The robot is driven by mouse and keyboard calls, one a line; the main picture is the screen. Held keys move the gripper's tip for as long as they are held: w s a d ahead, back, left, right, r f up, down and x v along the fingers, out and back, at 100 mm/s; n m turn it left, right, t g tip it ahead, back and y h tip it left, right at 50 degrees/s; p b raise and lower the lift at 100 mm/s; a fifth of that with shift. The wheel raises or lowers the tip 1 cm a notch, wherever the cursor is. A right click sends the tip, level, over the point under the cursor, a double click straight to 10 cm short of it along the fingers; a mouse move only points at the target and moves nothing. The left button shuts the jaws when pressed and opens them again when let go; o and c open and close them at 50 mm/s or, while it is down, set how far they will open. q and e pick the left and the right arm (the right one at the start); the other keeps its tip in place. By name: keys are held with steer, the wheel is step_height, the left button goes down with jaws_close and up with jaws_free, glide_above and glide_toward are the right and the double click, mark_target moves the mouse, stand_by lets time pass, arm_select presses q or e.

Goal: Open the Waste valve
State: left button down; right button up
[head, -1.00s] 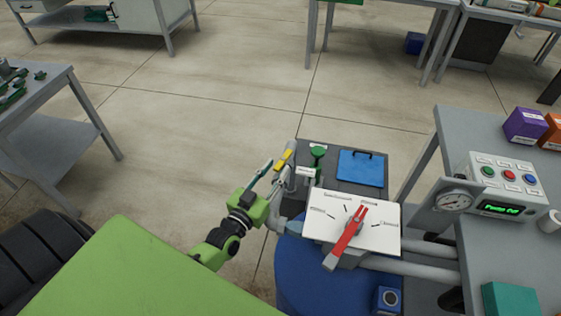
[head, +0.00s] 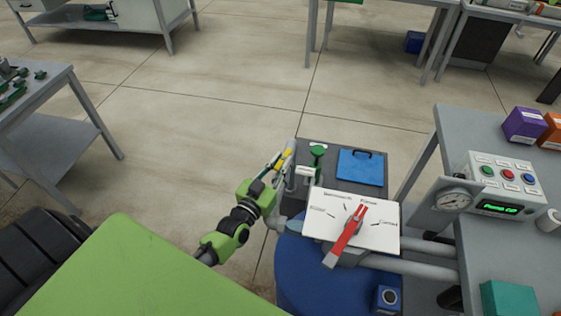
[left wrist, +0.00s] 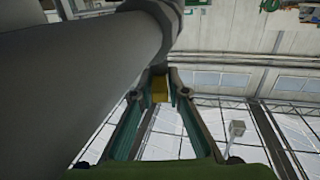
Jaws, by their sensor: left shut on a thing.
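A yellow lever handle (head: 288,153) stands on the grey pipework just left of the selector plate. My left gripper (head: 283,161) is at this handle, and its fingers partly hide it. In the left wrist view the fingers (left wrist: 158,84) converge on the yellow handle (left wrist: 159,90), shut on it. A thick grey pipe (left wrist: 90,60) runs close beside the fingers there. A small white tag (head: 306,171) near the green-handled valve (head: 317,152) is too small to read. I cannot read a Waste label on the yellow handle. My right gripper is not in view.
A white selector plate (head: 326,227) with a red lever (head: 345,238) sits right of the gripper, above a blue tank (head: 300,270). A pressure gauge (head: 454,201) and button panel (head: 503,184) stand right.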

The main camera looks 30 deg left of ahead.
arm_select(q)
steer(key=shift+d+r+n+y+p, duration=0.1)
steer(key=shift+n+y+p, duration=0.45)
steer(key=shift+y, duration=0.25)
steer(key=c, duration=2)
jaws_free()
steer(key=shift+c, duration=0.2)
steer(key=s+d, duration=0.1)
steer(key=s, duration=1.1)
